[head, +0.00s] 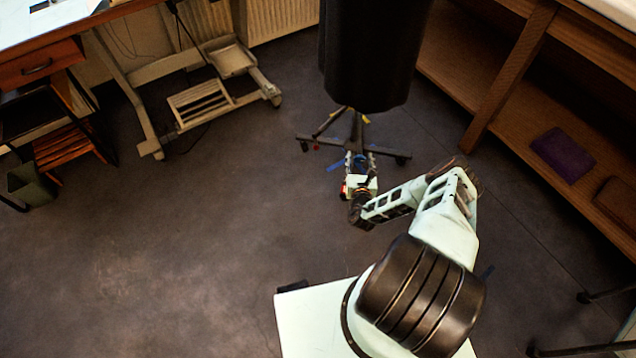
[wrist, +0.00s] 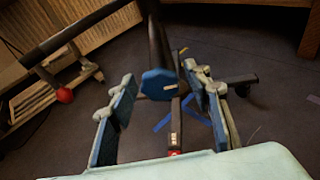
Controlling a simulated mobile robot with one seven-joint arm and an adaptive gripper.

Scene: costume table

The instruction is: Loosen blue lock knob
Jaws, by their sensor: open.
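The blue lock knob (wrist: 158,84) shows in the wrist view as a round, faceted blue face on the dark pole of a stand. My gripper (wrist: 160,94) is open, with one blue-padded finger to the left of the knob and the other to its right. The knob appears between the fingertips, with a visible gap on the left; whether the right finger touches it I cannot tell. In the head view my gripper (head: 359,166) is low beside the stand (head: 355,128), under a large black form (head: 370,50). The knob is not clear there.
The stand has splayed legs with casters (head: 402,160). A red ball (wrist: 64,95) sits left of the fingers in the wrist view. A wooden shelf (head: 500,105) with a purple folded item (head: 562,155) stands right. The floor (head: 170,260) at left is clear.

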